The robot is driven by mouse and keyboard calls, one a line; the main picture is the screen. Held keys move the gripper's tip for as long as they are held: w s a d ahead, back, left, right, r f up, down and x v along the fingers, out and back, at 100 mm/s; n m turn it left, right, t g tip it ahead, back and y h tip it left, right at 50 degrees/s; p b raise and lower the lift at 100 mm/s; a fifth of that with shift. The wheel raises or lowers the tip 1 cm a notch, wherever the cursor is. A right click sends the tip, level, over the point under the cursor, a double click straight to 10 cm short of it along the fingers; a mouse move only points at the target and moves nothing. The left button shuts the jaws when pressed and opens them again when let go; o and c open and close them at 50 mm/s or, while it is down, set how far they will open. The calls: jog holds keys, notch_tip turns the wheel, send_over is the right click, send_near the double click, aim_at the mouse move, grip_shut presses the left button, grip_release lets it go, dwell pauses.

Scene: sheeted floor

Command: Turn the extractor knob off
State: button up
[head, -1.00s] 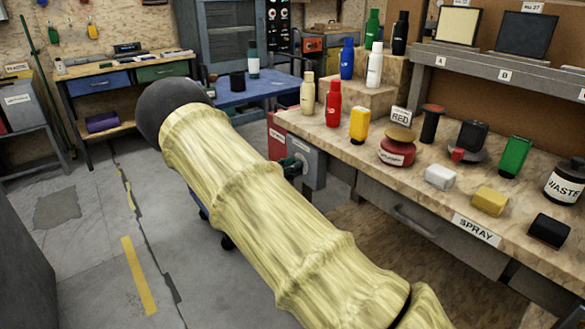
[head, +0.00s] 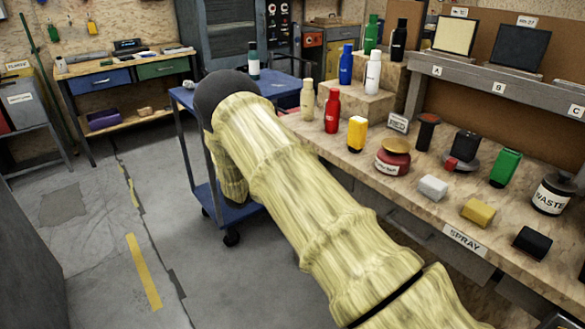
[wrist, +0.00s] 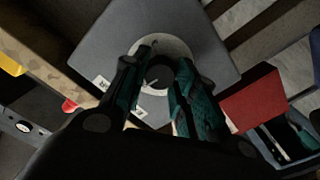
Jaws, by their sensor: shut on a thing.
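In the wrist view, the extractor knob (wrist: 157,76) is a small dark round knob with a light mark. It sits on a pale round dial (wrist: 176,45) on a grey box (wrist: 112,53) with small white labels. My gripper (wrist: 161,66) has its teal-padded fingers on either side of the knob, shut on it. The lower part of the dial is partly hidden by the fingers. In the head view my arm covers the box, knob and gripper.
The workbench (head: 420,205) at right holds bottles, jars and small blocks. A blue cart (head: 190,100) stands behind my arm. In the wrist view, a red panel (wrist: 254,100) is right of the grey box. Open floor (head: 90,260) lies at left.

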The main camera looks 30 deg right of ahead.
jog(key=shift+w+r+n+p, duration=0.15)
jog(key=shift+n+p, duration=0.15)
jog(key=shift+n, duration=0.2)
jog(key=o, duration=1)
jog(key=a, duration=0.8)
jog(key=s+a, duration=0.1)
jog(key=a, duration=0.3)
